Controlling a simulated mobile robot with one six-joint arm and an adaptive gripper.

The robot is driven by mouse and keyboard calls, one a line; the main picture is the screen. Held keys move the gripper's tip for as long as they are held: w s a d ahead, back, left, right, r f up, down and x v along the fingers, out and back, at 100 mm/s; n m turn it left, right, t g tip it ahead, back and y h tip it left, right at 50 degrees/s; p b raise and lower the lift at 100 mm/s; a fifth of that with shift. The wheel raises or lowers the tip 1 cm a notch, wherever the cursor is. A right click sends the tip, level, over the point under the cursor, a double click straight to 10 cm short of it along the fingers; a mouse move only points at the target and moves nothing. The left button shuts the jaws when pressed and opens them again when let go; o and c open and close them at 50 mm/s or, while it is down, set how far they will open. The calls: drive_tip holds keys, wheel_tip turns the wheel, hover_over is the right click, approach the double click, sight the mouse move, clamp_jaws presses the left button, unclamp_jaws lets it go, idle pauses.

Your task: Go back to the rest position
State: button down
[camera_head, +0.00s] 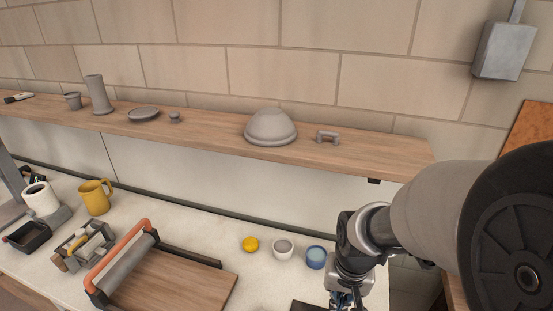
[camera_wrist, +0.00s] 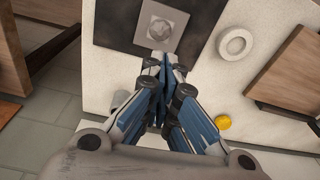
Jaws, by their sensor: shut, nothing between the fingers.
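My gripper (camera_wrist: 163,70) is shut with nothing between its fingers. In the wrist view its blue fingers point down over the white worktop (camera_wrist: 205,80), near a grey square piece with a round raised centre (camera_wrist: 160,27) on a dark mat (camera_wrist: 115,30). In the head view my gripper (camera_head: 345,297) is at the bottom, right of centre, and its tips are cut off by the frame edge. A blue cup (camera_head: 316,257) stands just left of my wrist.
A white cup (camera_head: 283,249) and a yellow ball (camera_head: 250,244) stand left of the blue cup. A slab roller with an orange handle (camera_head: 118,252) and a yellow mug (camera_head: 95,197) are further left. Above runs a wooden shelf (camera_head: 210,136) with a grey bowl (camera_head: 270,128) and other greenware.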

drive_tip(key=s+r+n+t, duration=0.2)
drive_tip(key=s+r+t, duration=0.1)
drive_tip(key=s+r, duration=1)
drive_tip(key=shift+s+r+n+b, duration=0.3)
drive_tip(key=shift+s+r+b, duration=0.05)
drive_tip(key=shift+r, duration=0.45)
idle(0.5)
